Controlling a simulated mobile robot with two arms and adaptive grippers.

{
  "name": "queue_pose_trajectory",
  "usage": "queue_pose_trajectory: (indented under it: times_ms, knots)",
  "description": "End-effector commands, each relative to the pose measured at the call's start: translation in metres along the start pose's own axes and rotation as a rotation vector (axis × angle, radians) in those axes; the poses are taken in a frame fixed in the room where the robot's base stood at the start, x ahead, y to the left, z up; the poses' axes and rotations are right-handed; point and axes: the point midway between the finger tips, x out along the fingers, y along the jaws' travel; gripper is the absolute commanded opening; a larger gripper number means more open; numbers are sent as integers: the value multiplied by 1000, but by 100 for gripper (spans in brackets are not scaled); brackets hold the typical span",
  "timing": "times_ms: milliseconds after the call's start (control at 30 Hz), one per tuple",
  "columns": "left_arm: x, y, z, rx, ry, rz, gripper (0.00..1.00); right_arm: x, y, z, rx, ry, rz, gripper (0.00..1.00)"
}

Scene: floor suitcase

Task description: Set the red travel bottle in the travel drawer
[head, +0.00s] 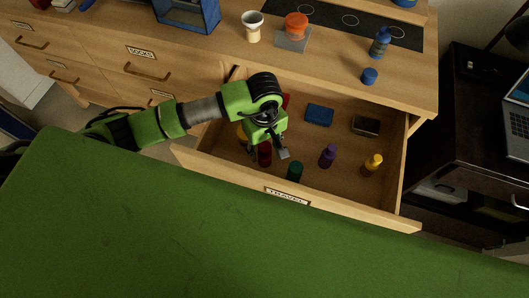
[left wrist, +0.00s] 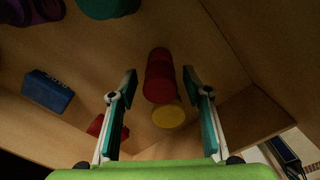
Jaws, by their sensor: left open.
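The travel drawer (head: 342,211) is pulled open, with its label on the front. The red travel bottle (head: 265,158) is inside it, near the front left, partly hidden by my gripper. My left gripper (head: 268,150) is open, just above the bottle. In the left wrist view the red bottle (left wrist: 159,75) shows between the two spread fingers, with a visible gap on each side. Nothing is held. My right gripper is not in view.
The drawer also holds a green bottle (head: 294,171), a purple bottle (head: 327,156), a yellow bottle (head: 372,166), a blue item (head: 319,114) and a dark box (head: 366,125). A yellow round thing (left wrist: 168,116) lies close to the red bottle. A blue bottle (head: 380,43) stands on the counter above.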

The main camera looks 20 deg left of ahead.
Motion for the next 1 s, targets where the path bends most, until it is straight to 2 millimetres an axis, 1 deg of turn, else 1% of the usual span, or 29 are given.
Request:
queue_pose_trajectory:
  times_ms: [33,200,300,400,567,1000]
  knots:
    - [-12,1,-1,3,4,5,45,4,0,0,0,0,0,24]
    - [-47,1,-1,1,4,3,45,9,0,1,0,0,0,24]
    - [-63,1,-1,1,3,2,45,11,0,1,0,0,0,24]
    - [-73,0,0,0,1,1,45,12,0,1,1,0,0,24]
    - [-80,0,0,0,0,0,45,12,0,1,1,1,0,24]
    - [-80,0,0,0,0,-1,45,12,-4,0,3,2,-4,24]
